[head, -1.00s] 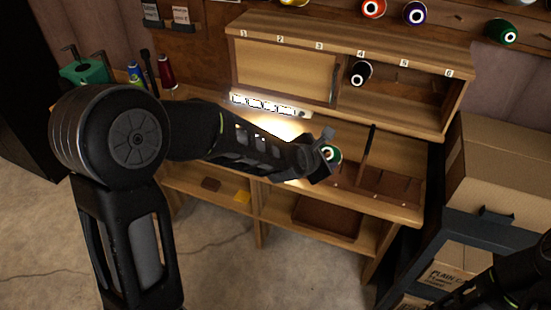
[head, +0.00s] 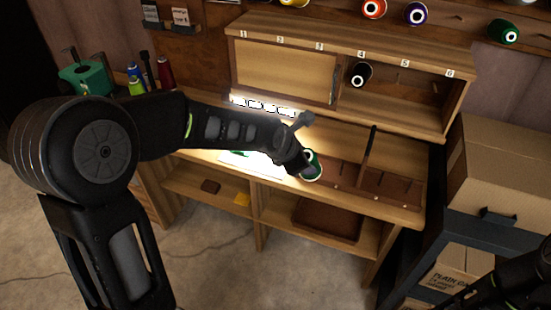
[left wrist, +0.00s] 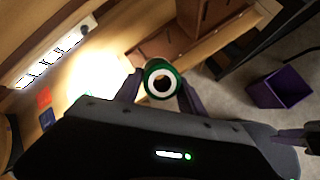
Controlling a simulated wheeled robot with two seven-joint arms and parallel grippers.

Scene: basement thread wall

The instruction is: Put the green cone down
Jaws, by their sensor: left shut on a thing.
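My left gripper (head: 303,163) is shut on the green cone (head: 314,169), in the middle of the head view. The cone is tilted there, over the front part of the lit bench, at the left end of the brown pegged tray (head: 388,186). I cannot tell whether it touches anything below. In the left wrist view the green cone (left wrist: 174,68) shows end-on, with a white ring and dark hole, between the two fingers. A white sheet (head: 240,161) lies on the bench left of the gripper. My right arm shows at the lower right; its jaws are not clear.
A cabinet with numbered bays (head: 400,62) stands behind; a black cone (head: 361,74) sits at bay 4. A light bar (head: 262,105) runs below it. A dark upright post (head: 368,150) rises at the tray. Cardboard boxes (head: 497,165) stand right. A purple bin (left wrist: 280,90) is on the floor.

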